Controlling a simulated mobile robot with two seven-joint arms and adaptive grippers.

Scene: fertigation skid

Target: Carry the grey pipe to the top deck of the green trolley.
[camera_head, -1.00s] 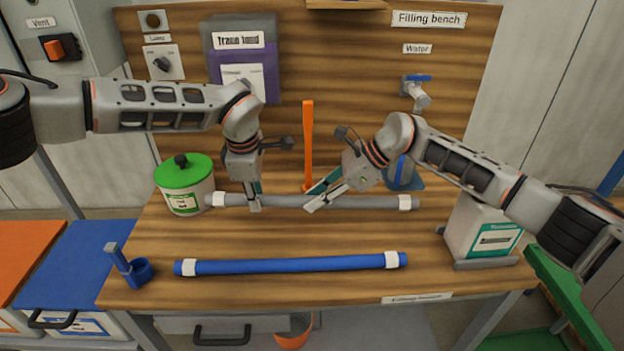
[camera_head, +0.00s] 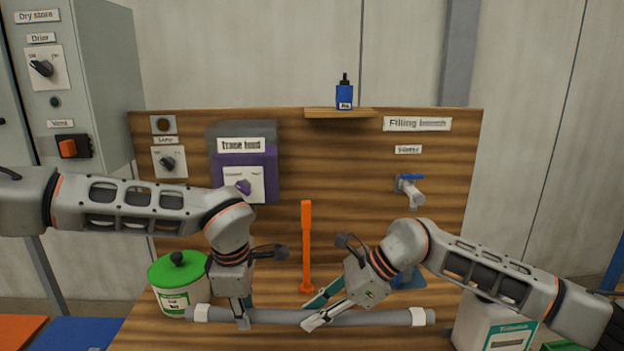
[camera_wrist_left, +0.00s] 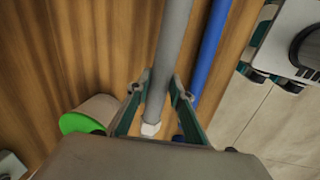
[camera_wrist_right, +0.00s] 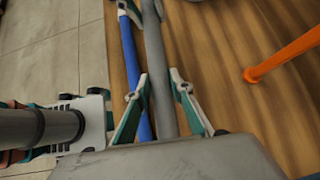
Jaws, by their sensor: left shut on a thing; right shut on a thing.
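The grey pipe (camera_head: 275,317) with white end collars lies level across both my grippers, near the bottom of the head view. My left gripper (camera_head: 242,318) is shut on it left of its middle. My right gripper (camera_head: 312,315) is shut on it near its middle. The pipe runs between the fingers in the left wrist view (camera_wrist_left: 172,60) and the right wrist view (camera_wrist_right: 156,60). It appears held above the bench top; the height is hard to judge. Only a sliver of the green trolley (camera_head: 556,346) shows at the lower right; its top deck is mostly out of view.
The blue pipe (camera_wrist_left: 212,50) lies on the bench (camera_head: 140,335) below. A green-lidded pot (camera_head: 178,272) stands behind the grey pipe's left end. An upright orange rod (camera_head: 306,245) is behind the pipe. A white-and-teal container (camera_head: 490,325) stands at the right, partly behind my arm.

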